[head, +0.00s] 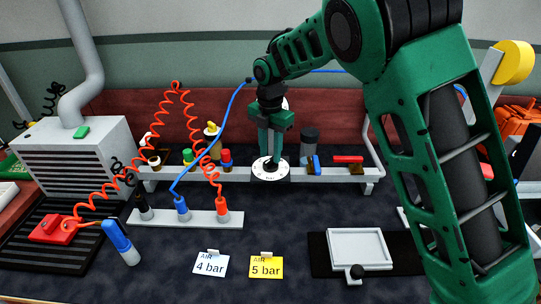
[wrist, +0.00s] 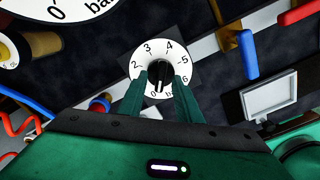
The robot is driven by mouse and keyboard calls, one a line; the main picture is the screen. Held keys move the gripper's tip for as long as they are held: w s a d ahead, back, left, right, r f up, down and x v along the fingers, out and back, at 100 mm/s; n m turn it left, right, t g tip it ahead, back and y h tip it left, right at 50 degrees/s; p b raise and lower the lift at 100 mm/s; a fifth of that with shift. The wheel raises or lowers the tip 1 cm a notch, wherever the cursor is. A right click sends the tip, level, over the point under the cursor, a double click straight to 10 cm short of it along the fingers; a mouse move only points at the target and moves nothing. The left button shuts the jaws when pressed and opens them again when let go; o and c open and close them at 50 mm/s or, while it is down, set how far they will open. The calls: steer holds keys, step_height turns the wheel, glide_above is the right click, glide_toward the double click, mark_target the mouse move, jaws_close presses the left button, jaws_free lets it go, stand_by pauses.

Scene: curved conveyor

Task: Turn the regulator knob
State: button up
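The regulator knob (wrist: 161,74) is a black bar grip at the centre of a white dial (wrist: 169,47) numbered up to 6. Its light line appears to lie toward the bottom of the dial, near 0. The dial (head: 262,172) also shows in the head view, on the rail below my gripper (head: 271,150). In the wrist view, the two green fingers of my gripper (wrist: 162,80) are over the dial's lower part, one on each side of the knob, with visible gaps. The left finger hides part of the scale. A larger gauge face (wrist: 75,10) is cut off at upper left; its needle is not visible.
A white "4 bar" card (head: 210,265) and a yellow "5 bar" card (head: 265,267) stand in front. A blue lever (head: 316,164) and a red lever (head: 347,159) sit right of the dial. Red coiled hose (head: 163,103) and a blue hose (head: 217,130) hang on the left.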

steer(key=shift+f, duration=0.75)
steer(key=shift+c, duration=0.7)
jaws_close()
